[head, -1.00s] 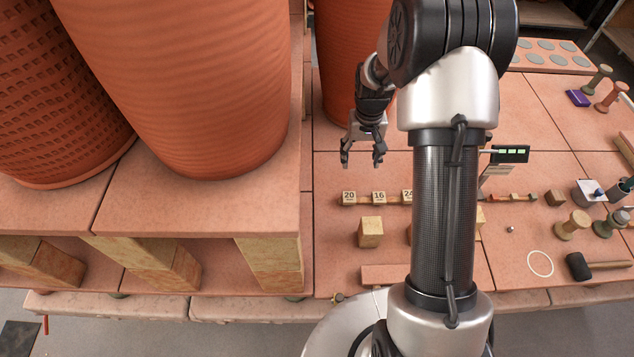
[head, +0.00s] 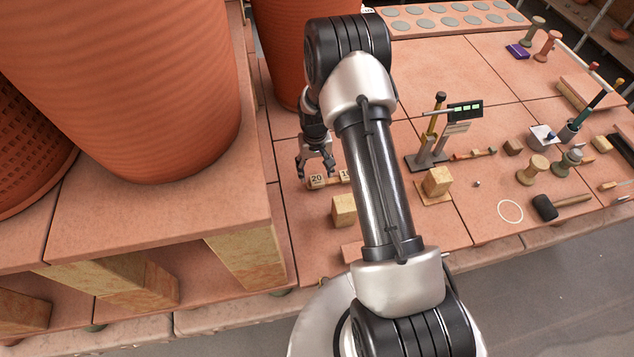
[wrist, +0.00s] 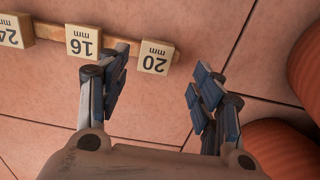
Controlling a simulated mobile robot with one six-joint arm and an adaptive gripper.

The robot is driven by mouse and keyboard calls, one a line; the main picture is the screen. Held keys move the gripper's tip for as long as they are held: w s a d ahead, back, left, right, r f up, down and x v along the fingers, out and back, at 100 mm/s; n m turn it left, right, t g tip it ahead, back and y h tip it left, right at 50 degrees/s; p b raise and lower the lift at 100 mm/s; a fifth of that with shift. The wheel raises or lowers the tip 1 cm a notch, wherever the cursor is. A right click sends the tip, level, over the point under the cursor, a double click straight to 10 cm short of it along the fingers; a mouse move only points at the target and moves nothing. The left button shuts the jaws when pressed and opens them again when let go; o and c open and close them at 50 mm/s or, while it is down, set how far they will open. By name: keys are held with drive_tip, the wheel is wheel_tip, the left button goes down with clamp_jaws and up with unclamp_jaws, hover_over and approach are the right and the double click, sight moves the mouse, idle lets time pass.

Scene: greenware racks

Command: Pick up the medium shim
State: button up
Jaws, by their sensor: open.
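Three small pale blocks marked in mm sit in a row along a narrow wooden strip. The block marked 20 (head: 317,180) is at the row's end; it also shows in the wrist view (wrist: 155,58). The block marked 16 (wrist: 84,41) is beside it, and the one marked 24 (wrist: 14,31) is at the left edge of the wrist view. My gripper (head: 315,170) is open and empty, close to the 20 block. In the wrist view its fingers (wrist: 160,85) are spread, with the 20 block ahead of the gap. My arm hides part of the row in the head view.
Large terracotta cylinders (head: 130,80) stand on a raised slab at left, and another (head: 285,60) stands behind my gripper. A loose wooden block (head: 343,210) is in front of the row. A gauge stand with a display (head: 465,111) is to the right.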

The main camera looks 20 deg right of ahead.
sight(317, 179)
drive_tip(key=f, duration=0.1)
drive_tip(key=f+b, duration=0.1)
drive_tip(key=f, duration=0.3)
drive_tip(key=shift+w+d+f+b, duration=0.1)
drive_tip(key=shift+w+d+b, duration=0.05)
drive_tip(key=shift+d+b, duration=0.2)
drive_tip(key=c, duration=1.2)
drive_tip(key=shift+o, duration=0.2)
drive_tip(key=shift+r, duration=0.2)
